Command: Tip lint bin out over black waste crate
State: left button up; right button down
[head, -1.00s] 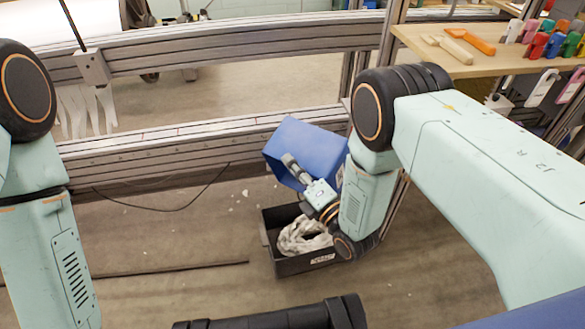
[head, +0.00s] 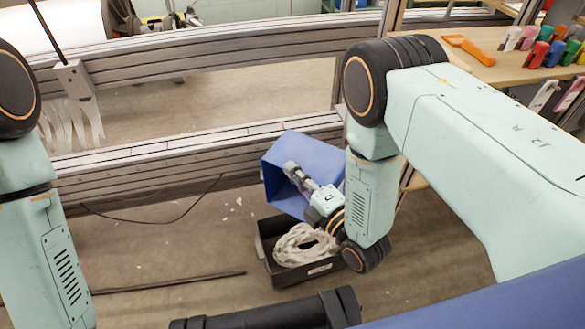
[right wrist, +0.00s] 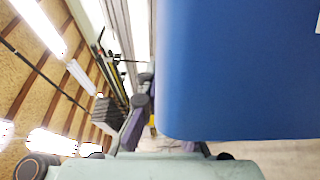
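The lint bin (head: 311,158) is a blue open-topped bin, held tilted above the floor. It also fills the upper right of the right wrist view (right wrist: 240,70). My right gripper (head: 291,170) is against the bin and appears shut on it; the exact contact of the fingers is hard to see. The black waste crate (head: 284,279) stands on the floor just below the bin. A white coiled bundle of fibre (head: 303,246) lies inside the crate. The inside of the bin is mostly hidden. My left gripper is out of view.
A grey metal frame rail (head: 200,155) runs behind the bin. A wooden shelf (head: 480,70) with an orange tool (head: 468,48) and several coloured clips stands at upper right. A dark rod (head: 170,283) lies on the floor at left; open floor surrounds the crate.

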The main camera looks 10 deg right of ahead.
aim_at(303, 164)
jog(key=shift+w+d+r+m+g+p, duration=0.5)
jog(key=shift+w+d+r+m+p, duration=0.6)
jog(key=shift+r+m+p, duration=0.15)
jog(key=w+d+r+m+g+p, duration=0.2)
jog(key=w+d+r+m+p, duration=0.1)
jog(key=w+m, duration=0.1)
jog(key=shift+d+r, duration=0.35)
jog(key=shift+d, duration=0.05)
jog(key=w+d+f+m+g+y+b, duration=0.2)
jog(key=w+d+f+m+g+b, duration=0.1)
jog(key=w+d+m, duration=0.4)
jog(key=shift+w+d+g+b, duration=0.75)
jog(key=shift+w+b, duration=0.1)
jog(key=shift+w, duration=0.3)
jog(key=shift+m, duration=0.25)
